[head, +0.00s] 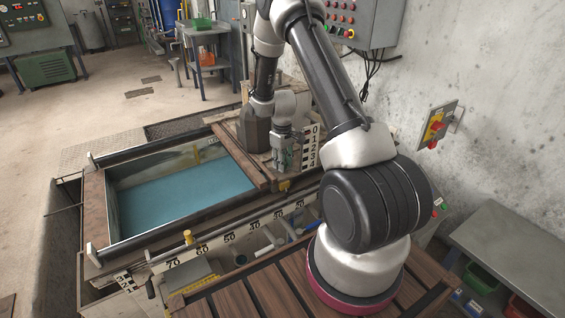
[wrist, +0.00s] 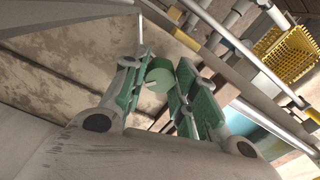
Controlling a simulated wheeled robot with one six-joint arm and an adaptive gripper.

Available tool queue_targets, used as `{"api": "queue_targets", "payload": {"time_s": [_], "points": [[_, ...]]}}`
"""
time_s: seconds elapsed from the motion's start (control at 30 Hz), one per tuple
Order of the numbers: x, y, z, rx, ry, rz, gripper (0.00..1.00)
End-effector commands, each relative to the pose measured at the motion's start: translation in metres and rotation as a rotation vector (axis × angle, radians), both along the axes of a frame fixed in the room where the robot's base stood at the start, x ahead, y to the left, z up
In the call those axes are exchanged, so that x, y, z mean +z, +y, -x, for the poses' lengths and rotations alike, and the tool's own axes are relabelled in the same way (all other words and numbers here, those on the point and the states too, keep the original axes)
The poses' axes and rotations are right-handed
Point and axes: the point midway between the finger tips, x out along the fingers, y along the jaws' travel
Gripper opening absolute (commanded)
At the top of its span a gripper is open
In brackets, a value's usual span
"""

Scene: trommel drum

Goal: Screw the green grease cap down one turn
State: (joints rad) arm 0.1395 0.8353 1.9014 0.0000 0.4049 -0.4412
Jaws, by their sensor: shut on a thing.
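The green grease cap (wrist: 159,74) is a small round green piece with a slot or notch in its face, seen in the wrist view. My gripper (wrist: 158,82) has its green-padded fingers closed on either side of it, near their tips. In the head view my gripper (head: 283,158) points down beside a black-and-white number plate (head: 309,147), at the end of the tank's wooden deck. The cap cannot be made out in the head view. What the cap sits on is mostly hidden by the fingers and the cap itself.
A tank of blue water (head: 175,198) lies left of my gripper. A numbered rail (head: 228,238) runs along its front side. Wooden slats (head: 265,290) are in front. A control box (head: 362,22) and a switch box (head: 436,126) are on the wall. The wrist view shows a yellow perforated basket (wrist: 285,55).

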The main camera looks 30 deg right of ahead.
Motion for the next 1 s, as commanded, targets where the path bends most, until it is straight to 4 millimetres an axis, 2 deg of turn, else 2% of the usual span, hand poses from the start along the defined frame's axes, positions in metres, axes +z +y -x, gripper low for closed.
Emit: {"api": "queue_targets", "payload": {"time_s": [0.23,0.47,1.0], "points": [[0.0002,0.0,-0.0002,-0.025,0.0,0.0,0.05],[0.0003,-0.0001,-0.0003,-0.138,-0.001,0.0,0.05],[0.0005,-0.0004,-0.0008,-0.63,-0.002,-0.001,0.05]]}}
